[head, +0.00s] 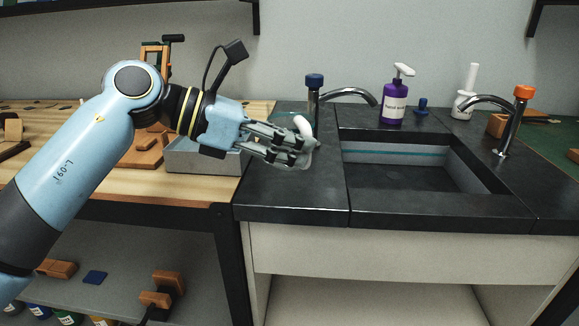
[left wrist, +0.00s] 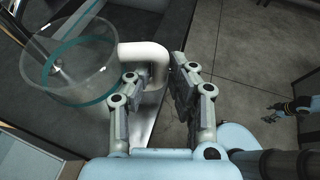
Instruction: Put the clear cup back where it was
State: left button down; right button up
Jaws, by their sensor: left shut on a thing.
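My left gripper (head: 296,146) is shut on the white handle of the clear cup, over the dark counter left of the sink. In the head view the fingers hide most of the cup, and the white handle (head: 302,126) shows above them. In the left wrist view the clear cup (left wrist: 100,75) lies left of the fingers (left wrist: 158,85), with a teal ring around its see-through wall. Its white handle (left wrist: 148,52) is between the fingers. My right gripper (left wrist: 280,110) shows small at the right of the left wrist view, away from the cup; its opening is unclear.
The sink (head: 400,178) is right of the cup, with a blue-topped tap (head: 315,90) and an orange-topped tap (head: 515,120). A purple soap bottle (head: 394,103) stands behind it. A grey bin (head: 205,158) is on the wooden bench (head: 90,185) at left.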

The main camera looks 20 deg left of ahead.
pick_arm(q)
jog(key=shift+w+a+f, duration=0.1)
jog(key=shift+a+f, duration=0.05)
jog(key=shift+f, duration=0.95)
jog(key=shift+w+a+f, duration=0.1)
jog(key=shift+f, duration=0.95)
jog(key=shift+s+f, duration=0.1)
jog(key=shift+f, duration=0.1)
jog(key=c, duration=1.2)
grip_release()
jog(key=shift+r, duration=0.1)
jog(key=shift+r, duration=0.15)
jog(key=v, duration=1.2)
